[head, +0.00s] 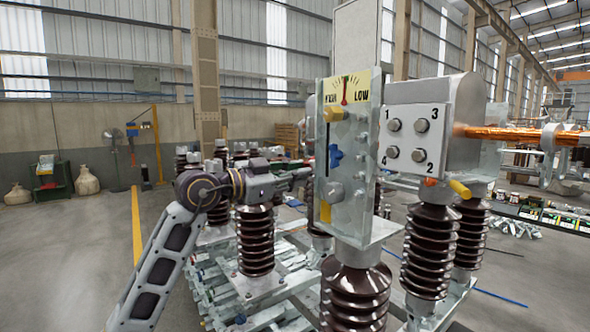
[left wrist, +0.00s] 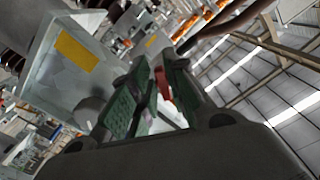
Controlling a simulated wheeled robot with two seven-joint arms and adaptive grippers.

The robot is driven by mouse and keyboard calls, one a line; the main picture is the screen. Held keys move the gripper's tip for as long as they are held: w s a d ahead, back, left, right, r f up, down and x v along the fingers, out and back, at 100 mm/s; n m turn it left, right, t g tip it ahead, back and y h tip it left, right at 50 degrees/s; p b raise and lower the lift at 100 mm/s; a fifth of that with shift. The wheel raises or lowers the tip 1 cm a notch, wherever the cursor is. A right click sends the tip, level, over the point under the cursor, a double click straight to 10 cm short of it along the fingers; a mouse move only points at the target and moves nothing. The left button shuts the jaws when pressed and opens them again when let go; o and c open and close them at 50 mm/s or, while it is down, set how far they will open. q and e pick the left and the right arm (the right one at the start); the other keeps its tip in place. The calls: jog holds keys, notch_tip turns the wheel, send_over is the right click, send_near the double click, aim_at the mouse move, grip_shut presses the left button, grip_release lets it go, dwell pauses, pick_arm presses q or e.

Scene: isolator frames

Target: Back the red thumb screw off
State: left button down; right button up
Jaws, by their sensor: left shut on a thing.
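My left gripper (head: 303,174) reaches in from the left to the edge of the grey metal box with the gauge. In the left wrist view its green-padded fingers (left wrist: 160,72) are closed on the red thumb screw (left wrist: 163,84), which shows as a small red piece between them. In the head view the screw is hidden by the gripper and the box edge. The box front (head: 366,210) carries a yellow knob (head: 333,114), a blue knob (head: 336,156) and a grey knob (head: 333,192). My right gripper is not in view.
A terminal box with numbered bolts (head: 419,128) stands to the right. Ribbed brown insulators (head: 430,250) stand beneath and around the boxes. A copper-coloured braid (head: 500,134) runs off right. Open floor (head: 70,260) lies at left.

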pick_arm(q)
jog(key=shift+f, duration=0.1)
dwell(0.4)
jog(key=c, duration=1.6)
grip_release()
jog(key=shift+o, duration=0.2)
jog(key=v, duration=1.2)
